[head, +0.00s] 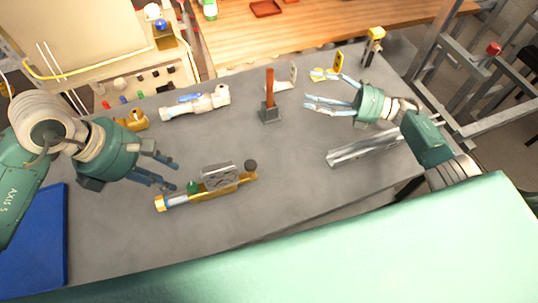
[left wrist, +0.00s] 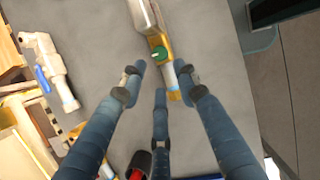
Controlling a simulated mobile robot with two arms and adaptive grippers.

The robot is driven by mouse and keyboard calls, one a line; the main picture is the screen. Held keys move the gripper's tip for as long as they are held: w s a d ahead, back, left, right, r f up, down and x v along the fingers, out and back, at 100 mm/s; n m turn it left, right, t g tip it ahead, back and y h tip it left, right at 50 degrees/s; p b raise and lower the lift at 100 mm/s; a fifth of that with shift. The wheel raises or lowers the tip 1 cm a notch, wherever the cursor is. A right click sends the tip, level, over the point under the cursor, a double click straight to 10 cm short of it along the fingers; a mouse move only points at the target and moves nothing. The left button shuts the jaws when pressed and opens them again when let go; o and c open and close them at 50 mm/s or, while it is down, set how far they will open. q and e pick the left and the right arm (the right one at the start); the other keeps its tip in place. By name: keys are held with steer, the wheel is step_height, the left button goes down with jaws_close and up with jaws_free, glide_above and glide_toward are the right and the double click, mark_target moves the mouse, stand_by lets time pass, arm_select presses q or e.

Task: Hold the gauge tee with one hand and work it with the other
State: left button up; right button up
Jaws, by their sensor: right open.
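A brass pipe piece (head: 238,183) with a green knob, a grey block and a dark round end lies on the grey bench at the middle front; I take it for the gauge tee, but no gauge face is clear. In the left wrist view its brass body and green knob (left wrist: 159,54) show ahead of the fingertips. My left gripper (head: 173,175) is open and empty, just left of the piece and apart from it in the left wrist view (left wrist: 160,77). My right gripper (head: 318,95) is open and empty over the bench's right side, far from the piece.
A white valve assembly (head: 195,104) and a brass fitting (head: 136,120) lie at the back left. A red-handled upright tool (head: 270,95) stands at the back middle. A clear-looking channel (head: 365,148) lies at right. A blue panel (head: 40,245) is at front left. The bench middle is clear.

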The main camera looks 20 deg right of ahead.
steer(key=s+a+f+n+g+y, duration=0.1)
steer(key=s+a+f+n+g, duration=0.2)
steer(key=s+a+n+g, duration=0.35)
steer(key=n+g, duration=0.6)
steer(key=n, duration=0.7)
glide_toward(231, 175)
steer(key=w, duration=0.1)
steer(key=w+d+f, duration=0.1)
steer(key=f, duration=0.1)
steer(key=shift+w+d+f, duration=0.15)
steer(key=shift+w+d, duration=0.1)
steer(key=shift+w, duration=0.15)
steer(key=shift+s+a+f+n+g, duration=0.1)
steer(key=shift+s+a+n+g, duration=0.35)
steer(key=shift+s+n, duration=0.15)
steer(key=x, duration=1)
steer(key=shift+a, duration=0.35)
